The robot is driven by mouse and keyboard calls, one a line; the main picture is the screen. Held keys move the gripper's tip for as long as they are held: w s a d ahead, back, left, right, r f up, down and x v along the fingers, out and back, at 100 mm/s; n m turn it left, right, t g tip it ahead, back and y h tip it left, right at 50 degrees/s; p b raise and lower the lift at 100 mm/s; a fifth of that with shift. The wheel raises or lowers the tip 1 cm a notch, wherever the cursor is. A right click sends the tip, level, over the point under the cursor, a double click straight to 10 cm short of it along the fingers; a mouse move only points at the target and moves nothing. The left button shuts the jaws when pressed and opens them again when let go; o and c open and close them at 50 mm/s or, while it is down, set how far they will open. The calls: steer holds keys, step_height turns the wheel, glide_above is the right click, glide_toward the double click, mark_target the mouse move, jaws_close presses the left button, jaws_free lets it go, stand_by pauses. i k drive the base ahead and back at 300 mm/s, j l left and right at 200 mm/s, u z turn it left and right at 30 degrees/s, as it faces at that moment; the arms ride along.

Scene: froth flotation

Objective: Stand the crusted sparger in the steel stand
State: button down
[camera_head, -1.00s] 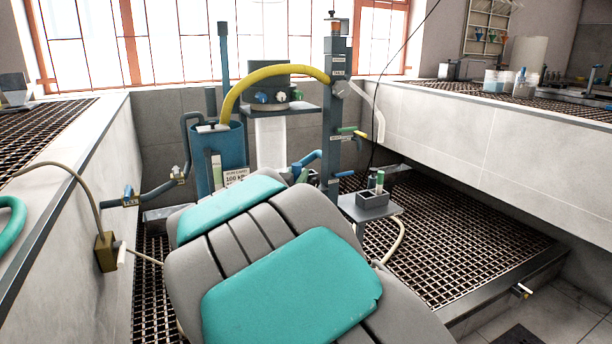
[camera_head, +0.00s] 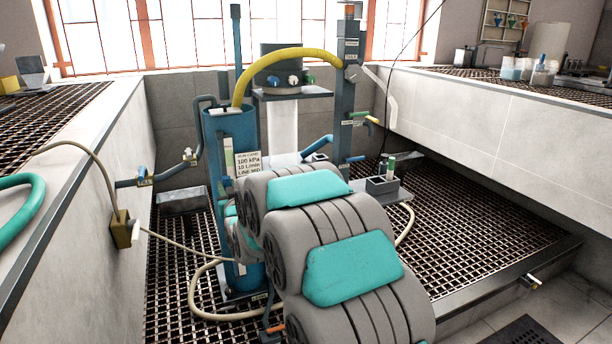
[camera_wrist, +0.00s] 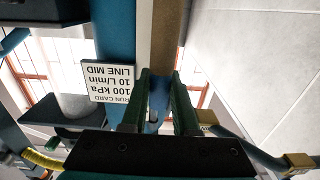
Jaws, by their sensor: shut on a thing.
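In the wrist view my gripper (camera_wrist: 160,78) has its two dark green fingers close together. A small blue part (camera_wrist: 154,117) shows between them, too hidden to identify. In the head view my own arm hides the gripper beside the tall blue column (camera_head: 247,128). The likely steel stand is a small grey block (camera_head: 377,187) on a low shelf right of my arm. A green-and-white piece (camera_head: 391,166) and a darker piece stand upright in it. I cannot make out a crust on anything, so I cannot tell which piece is the crusted sparger.
A run card (camera_head: 248,163) hangs on the column. A yellow hose (camera_head: 285,57) arches above it. A pale hose (camera_head: 194,287) loops on the floor grating (camera_head: 480,220). A steel tray (camera_head: 183,201) stands at left. Tiled walls flank both sides; the grating at right is clear.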

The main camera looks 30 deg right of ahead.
mark_target(376, 189)
steer(key=l+u, duration=0.1)
steer(key=l, duration=0.35)
steer(key=k+l+u, duration=0.1)
steer(key=l, duration=0.35)
steer(key=k+l+u, duration=0.1)
steer(key=l, duration=0.35)
steer(key=k+l+u, duration=0.1)
steer(key=l, duration=0.3)
